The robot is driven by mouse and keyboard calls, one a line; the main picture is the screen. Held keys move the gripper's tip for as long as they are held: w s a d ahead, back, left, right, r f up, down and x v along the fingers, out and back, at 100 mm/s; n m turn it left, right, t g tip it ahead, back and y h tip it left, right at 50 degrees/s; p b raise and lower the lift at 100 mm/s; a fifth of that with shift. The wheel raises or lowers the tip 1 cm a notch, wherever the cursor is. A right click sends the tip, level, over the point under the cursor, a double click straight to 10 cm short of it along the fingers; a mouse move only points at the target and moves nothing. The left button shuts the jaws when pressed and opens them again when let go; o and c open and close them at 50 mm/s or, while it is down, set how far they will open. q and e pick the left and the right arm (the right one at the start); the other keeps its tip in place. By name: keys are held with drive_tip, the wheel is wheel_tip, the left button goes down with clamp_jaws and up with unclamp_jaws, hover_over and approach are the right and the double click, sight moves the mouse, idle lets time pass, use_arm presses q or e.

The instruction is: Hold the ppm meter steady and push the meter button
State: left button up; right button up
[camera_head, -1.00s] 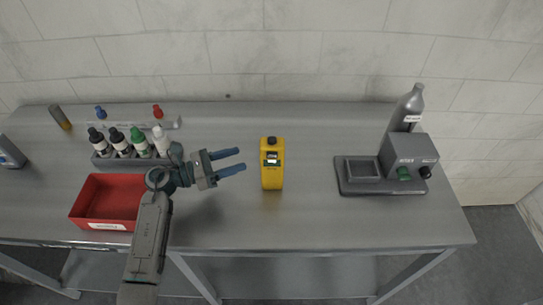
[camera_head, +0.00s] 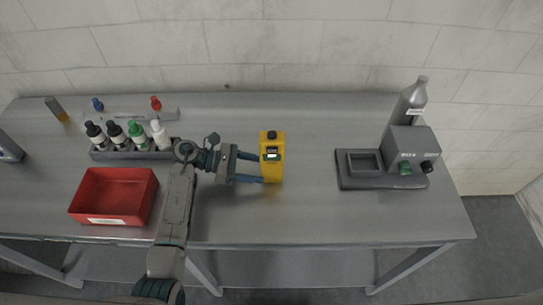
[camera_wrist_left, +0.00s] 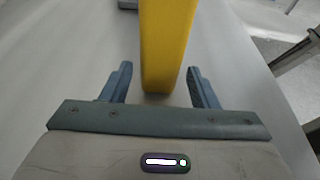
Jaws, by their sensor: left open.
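The yellow ppm meter (camera_head: 272,172) stands upright near the middle of the bench. It has a small display (camera_head: 271,154) with a green edge and a dark knob (camera_head: 271,134) on top. My left gripper (camera_head: 256,168) is open, its blue fingers pointing right at the meter's left side. In the left wrist view the meter (camera_wrist_left: 165,45) rises between the two spread fingers (camera_wrist_left: 158,85), with a gap on each side. I cannot tell which small part is the meter button. My right gripper is not in view.
A red bin (camera_head: 152,205) and a rack (camera_head: 105,155) of several dropper bottles are on the left. A grey device (camera_head: 410,150) with a green knob and a metal bottle (camera_head: 412,100) stand on the right. The bench between meter and device is clear.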

sight(268, 171)
use_arm(q)
drive_tip(key=b+x, duration=0.2)
drive_tip(key=x, duration=0.1)
drive_tip(key=shift+d+f+b, duration=0.1)
drive_tip(key=shift+f+b, duration=0.05)
drive_tip(key=shift+b, duration=0.15)
drive_tip(key=shift+d, duration=0.45)
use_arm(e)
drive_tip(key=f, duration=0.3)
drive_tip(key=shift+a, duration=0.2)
use_arm(q)
drive_tip(key=shift+c, duration=0.4)
drive_tip(key=c, duration=0.5)
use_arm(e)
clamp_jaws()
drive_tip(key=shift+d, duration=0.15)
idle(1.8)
